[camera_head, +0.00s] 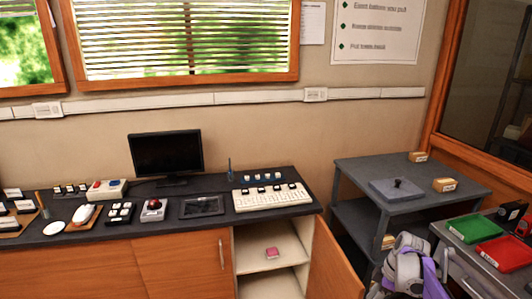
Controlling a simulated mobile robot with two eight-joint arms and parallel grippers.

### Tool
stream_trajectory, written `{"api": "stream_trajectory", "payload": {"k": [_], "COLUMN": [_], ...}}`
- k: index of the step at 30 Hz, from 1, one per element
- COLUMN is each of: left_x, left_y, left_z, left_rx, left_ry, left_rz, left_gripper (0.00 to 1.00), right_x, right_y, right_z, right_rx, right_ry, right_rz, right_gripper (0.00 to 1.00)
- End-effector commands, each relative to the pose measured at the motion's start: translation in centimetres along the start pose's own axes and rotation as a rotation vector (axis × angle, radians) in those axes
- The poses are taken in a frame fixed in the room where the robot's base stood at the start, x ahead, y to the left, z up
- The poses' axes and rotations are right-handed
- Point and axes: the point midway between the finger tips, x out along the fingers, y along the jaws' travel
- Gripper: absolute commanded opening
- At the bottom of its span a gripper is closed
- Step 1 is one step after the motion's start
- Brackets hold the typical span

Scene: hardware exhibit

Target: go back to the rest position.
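No fingertips can be made out, and nothing is seen held. A grey and purple shape (410,266) stands at the bottom right, in front of the grey tables.
A dark counter (215,226) holds a monitor (166,153), a white keyboard (271,197) and several small devices. A grey table (358,174) and green (473,229) and red trays (506,253) are at right.

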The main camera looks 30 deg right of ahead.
Motion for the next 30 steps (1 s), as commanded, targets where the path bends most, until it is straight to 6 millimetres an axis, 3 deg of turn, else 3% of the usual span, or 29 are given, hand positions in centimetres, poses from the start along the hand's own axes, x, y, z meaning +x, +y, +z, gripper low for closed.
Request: {"api": "stream_trajectory", "payload": {"k": [1,6,12,18,21,25,30], "left_x": [-0.7,-2.2,-4.0,-5.8,-6.6,-7.2,-7.4], "left_y": [0.0,0.0,0.0,0.0,0.0,0.0,0.0], "left_z": [-0.3,-1.3,-2.6,-4.0,-4.6,-5.2,-5.3], "left_rx": [0.0,0.0,0.0,0.0,0.0,0.0,0.0], "left_ry": [0.002,0.008,0.016,0.026,0.031,0.035,0.037], "left_rz": [0.0,0.0,0.0,0.0,0.0,0.0,0.0], "left_gripper": [0.5,0.5,0.5,0.5,0.5,0.5,0.5], "right_x": [-0.8,-2.4,-3.9,-4.7,-4.7,-4.5,-4.3], "right_y": [-1.9,-9.0,-18.1,-26.6,-29.6,-32.1,-33.2], "right_z": [-2.8,-10.1,-15.5,-17.7,-18.0,-18.0,-17.9], "right_rx": [0.024,0.17,0.334,0.483,0.544,0.602,0.637], "right_ry": [-0.014,-0.054,-0.034,0.063,0.123,0.187,0.223], "right_rz": [0.009,0.08,0.184,0.27,0.292,0.302,0.304], "right_gripper": [0.45,0.45,0.45,0.45,0.45,0.45,0.45]}}
